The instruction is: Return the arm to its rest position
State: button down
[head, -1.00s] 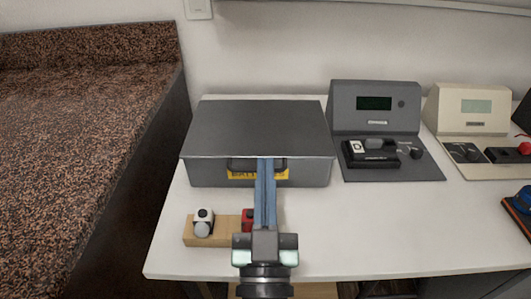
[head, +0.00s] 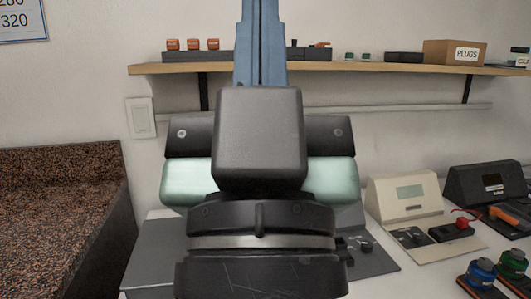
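My gripper (head: 260,25) fills the middle of the head view, raised close to the camera with its fingers pointing up. The two blue-grey fingers lie side by side with only a thin dark line between them, so it looks shut. The fingertips run to the top edge of the picture, and nothing held shows between the visible finger parts. The black wrist and pale green housing hide much of the bench behind.
The grey box (head: 152,252) is partly hidden behind my gripper. A beige tester (head: 405,195) and a dark tester (head: 485,182) stand at right. A wall shelf (head: 400,69) holds a PLUGS box (head: 455,53). A brown speckled counter (head: 60,195) lies at left.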

notch_tip(320, 180, up, 31)
jog(key=p, duration=3)
jog(key=shift+s+d, duration=0.15)
jog(key=shift+s, duration=0.15)
jog(key=shift+f, duration=0.1)
